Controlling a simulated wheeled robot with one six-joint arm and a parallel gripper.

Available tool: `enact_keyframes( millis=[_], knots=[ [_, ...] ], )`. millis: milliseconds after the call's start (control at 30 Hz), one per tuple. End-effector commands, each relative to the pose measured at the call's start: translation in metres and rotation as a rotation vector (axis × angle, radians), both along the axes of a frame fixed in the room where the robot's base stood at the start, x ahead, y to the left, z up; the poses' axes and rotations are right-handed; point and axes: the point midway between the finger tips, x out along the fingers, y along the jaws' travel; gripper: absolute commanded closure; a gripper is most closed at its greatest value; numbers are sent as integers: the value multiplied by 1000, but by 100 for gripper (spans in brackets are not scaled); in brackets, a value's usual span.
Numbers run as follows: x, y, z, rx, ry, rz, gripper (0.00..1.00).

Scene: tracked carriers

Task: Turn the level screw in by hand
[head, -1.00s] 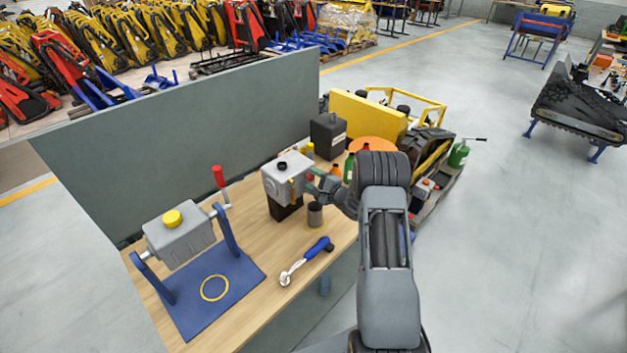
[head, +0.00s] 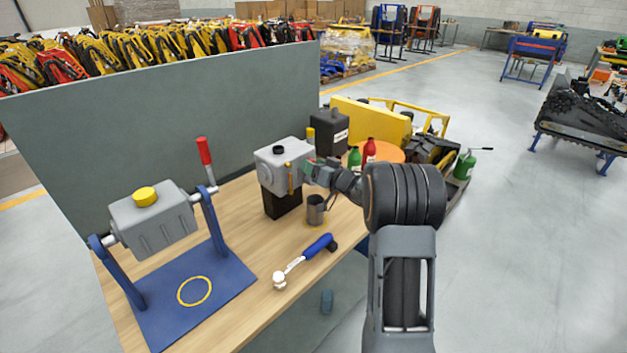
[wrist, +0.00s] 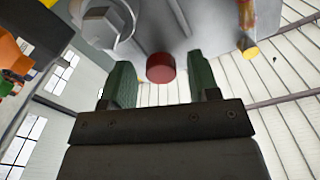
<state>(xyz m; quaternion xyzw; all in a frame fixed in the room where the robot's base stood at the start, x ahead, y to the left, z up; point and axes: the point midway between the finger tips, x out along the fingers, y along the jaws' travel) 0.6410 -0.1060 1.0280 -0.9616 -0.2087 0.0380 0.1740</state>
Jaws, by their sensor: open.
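A grey gear housing (head: 284,158) stands on a black block (head: 283,203) on the bench. In the wrist view its underside or face (wrist: 185,22) fills the top. A round red screw head (wrist: 160,68), apparently the level screw, stands out from it. My gripper (wrist: 159,78) is open, with one green-padded finger on each side of the red head. Both fingers look apart from it; I cannot tell the exact depth. In the head view my gripper (head: 314,174) is at the housing's right side, and the red head is not clearly visible there.
A large hex plug (wrist: 106,25) and a yellow-tipped tube (wrist: 247,46) flank the red head. A metal cup (head: 315,211) stands below my gripper. A tilting unit on a blue stand (head: 195,295) is at left; bottles (head: 369,150) stand behind.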

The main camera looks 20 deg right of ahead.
Motion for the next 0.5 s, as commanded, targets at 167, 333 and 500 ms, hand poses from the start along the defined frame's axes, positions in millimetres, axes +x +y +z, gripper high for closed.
enact_keyframes(
  millis=[167,333,500],
  knots=[
    [0,0,-7,-153,-74,1,45],
    [0,0,-11,-487,-228,-1,45],
    [0,0,-5,-734,-338,-1,45]
  ],
)
